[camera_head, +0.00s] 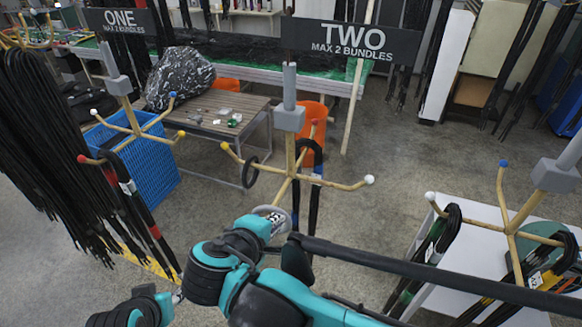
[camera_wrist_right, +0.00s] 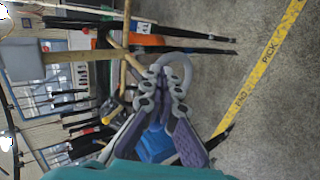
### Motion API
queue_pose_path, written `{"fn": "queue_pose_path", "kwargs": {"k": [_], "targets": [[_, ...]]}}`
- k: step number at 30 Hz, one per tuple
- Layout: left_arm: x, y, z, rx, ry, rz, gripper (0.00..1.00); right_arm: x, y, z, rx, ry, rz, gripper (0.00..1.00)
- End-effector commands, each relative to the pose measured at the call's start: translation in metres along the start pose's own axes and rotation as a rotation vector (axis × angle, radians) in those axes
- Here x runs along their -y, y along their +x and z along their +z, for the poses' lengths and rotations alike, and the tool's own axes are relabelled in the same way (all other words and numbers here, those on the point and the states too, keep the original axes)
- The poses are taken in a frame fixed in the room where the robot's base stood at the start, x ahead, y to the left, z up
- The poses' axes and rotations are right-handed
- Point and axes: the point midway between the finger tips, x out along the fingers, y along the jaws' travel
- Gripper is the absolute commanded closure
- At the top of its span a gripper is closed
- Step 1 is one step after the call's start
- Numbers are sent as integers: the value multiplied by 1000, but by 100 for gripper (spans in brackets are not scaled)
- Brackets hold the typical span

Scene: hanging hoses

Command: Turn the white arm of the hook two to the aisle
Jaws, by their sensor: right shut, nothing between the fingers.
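Hook two hangs under the TWO sign (camera_head: 351,40), with a grey hub (camera_head: 289,118) and tan arms. Its white-tipped arm (camera_head: 345,184) points right, and the white tip (camera_head: 369,180) is clear. Its yellow-tipped arm (camera_head: 236,154) points left and carries a black ring (camera_head: 250,172). A dark hose bundle (camera_head: 315,205) hangs behind the post. My right gripper (camera_head: 274,215) is shut and empty, low and left of the post. In the right wrist view the closed fingers (camera_wrist_right: 164,80) lie by tan hook arms; a grey curved band at them is unclear.
Hook one (camera_head: 134,128) stands left with black hoses beside it. Another hook (camera_head: 511,230) stands right with bundles over a white table (camera_head: 455,240). A wooden table (camera_head: 205,120) and an orange chair (camera_head: 308,110) are behind. Grey floor is open at centre right.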

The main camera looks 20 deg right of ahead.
Motion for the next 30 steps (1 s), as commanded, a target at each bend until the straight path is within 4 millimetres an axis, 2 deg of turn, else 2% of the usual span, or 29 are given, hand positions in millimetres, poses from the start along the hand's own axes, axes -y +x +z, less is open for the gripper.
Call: {"fn": "queue_pose_path", "kwargs": {"k": [12,30], "targets": [[0,11,8,0,0,0,63,2,-4,-40,-1,-1,0,100],[0,22,16,0,0,0,63,-3,2,-93,-1,0,0,100]]}}
